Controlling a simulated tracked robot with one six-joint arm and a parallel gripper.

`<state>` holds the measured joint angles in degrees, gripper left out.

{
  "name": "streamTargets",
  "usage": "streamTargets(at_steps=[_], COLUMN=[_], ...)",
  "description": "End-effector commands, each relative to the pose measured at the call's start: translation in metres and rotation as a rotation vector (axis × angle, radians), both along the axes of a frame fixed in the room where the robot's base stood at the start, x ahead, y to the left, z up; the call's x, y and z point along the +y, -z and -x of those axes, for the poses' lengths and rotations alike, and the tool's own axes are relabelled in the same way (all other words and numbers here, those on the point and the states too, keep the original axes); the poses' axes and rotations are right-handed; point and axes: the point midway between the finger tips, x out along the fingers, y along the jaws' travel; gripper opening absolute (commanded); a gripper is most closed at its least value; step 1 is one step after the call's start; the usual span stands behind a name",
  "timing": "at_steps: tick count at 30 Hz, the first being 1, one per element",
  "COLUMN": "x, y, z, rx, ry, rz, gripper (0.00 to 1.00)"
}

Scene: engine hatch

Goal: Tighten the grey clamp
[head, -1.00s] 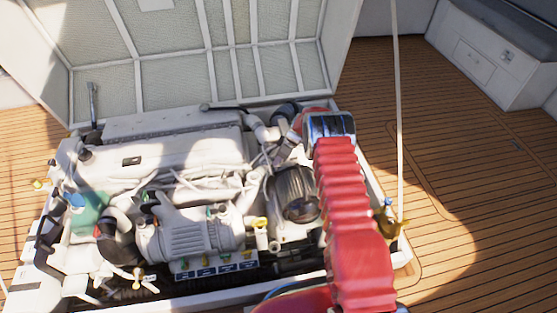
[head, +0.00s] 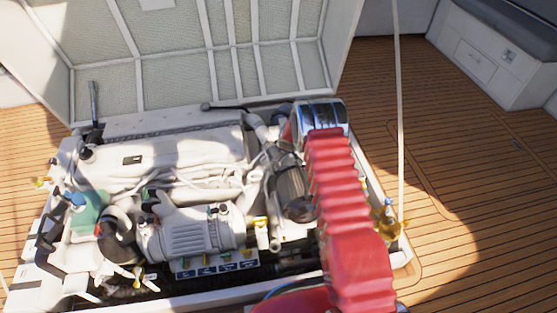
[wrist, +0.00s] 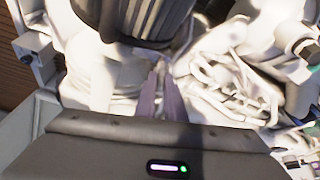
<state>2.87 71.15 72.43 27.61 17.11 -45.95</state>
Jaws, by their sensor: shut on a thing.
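My gripper (wrist: 163,97) shows in the wrist view as two narrow, purplish fingers reaching forward past the grey gripper housing. They are close together and shut on a small grey part, which I take to be the grey clamp; its shape is mostly hidden and blurred. The fingers point in among the pale engine parts, just below a dark ribbed cylinder (wrist: 140,18). In the head view my red arm reaches over the right end of the engine (head: 165,165), and its chrome wrist hides the fingers and the clamp.
White hoses and cables (wrist: 225,75) crowd the right of the fingers in the wrist view. The raised hatch lid (head: 180,50) stands behind the engine. The hatch frame's rim (head: 378,195) and a thin pale pole (head: 399,110) are right of my arm. Open teak deck (head: 470,180) lies beyond.

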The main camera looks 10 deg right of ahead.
Motion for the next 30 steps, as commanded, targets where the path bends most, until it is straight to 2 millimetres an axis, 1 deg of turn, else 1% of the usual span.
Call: streamTargets(at_steps=[19,30], x=[0.0020,0.0020], y=[-0.0012,-0.0013], z=[-0.0012,-0.0013], rx=[-0.005,-0.004], ry=[0.229,0.312], rz=[0.001,0.000], gripper=[0.00,0.00])
